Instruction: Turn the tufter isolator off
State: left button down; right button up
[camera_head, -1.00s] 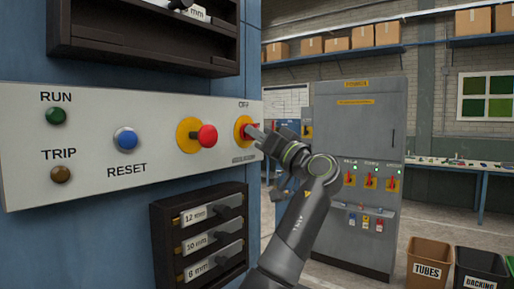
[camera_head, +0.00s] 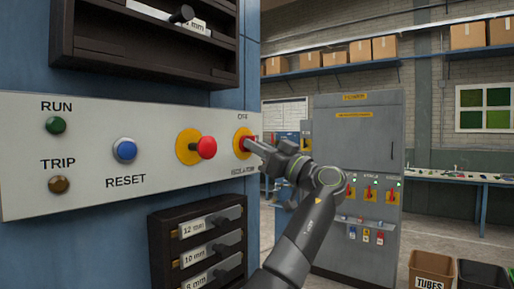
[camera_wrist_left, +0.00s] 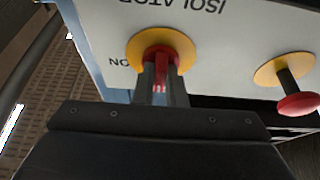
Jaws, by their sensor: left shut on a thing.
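The isolator is a red rotary handle on a yellow round plate (camera_head: 240,136) at the right end of the white control panel. It also shows in the left wrist view as a yellow plate (camera_wrist_left: 186,48) under upside-down "ISOLATOR" lettering, with the red handle (camera_wrist_left: 159,56) on it. My left gripper (camera_head: 252,145) comes from the right and is shut on the red handle. In the left wrist view its two fingers (camera_wrist_left: 160,82) stand on either side of the handle. The fingers hide part of the handle in the head view. My right gripper is not in view.
A red mushroom button (camera_head: 206,147) on a yellow plate sits just left of the isolator. A blue reset button (camera_head: 124,150) is further left. A rack of labelled handles (camera_head: 160,232) juts out below the panel. A grey cabinet (camera_head: 357,140) stands behind my arm.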

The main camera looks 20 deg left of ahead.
pick_arm(q)
jog(key=shift+f, duration=0.2)
jog(key=c, duration=1.5)
grip_release()
jog(key=shift+r, duration=0.15)
jog(key=b+v, duration=0.4)
jog(key=v, duration=1.3)
jog(key=shift+d, duration=0.25)
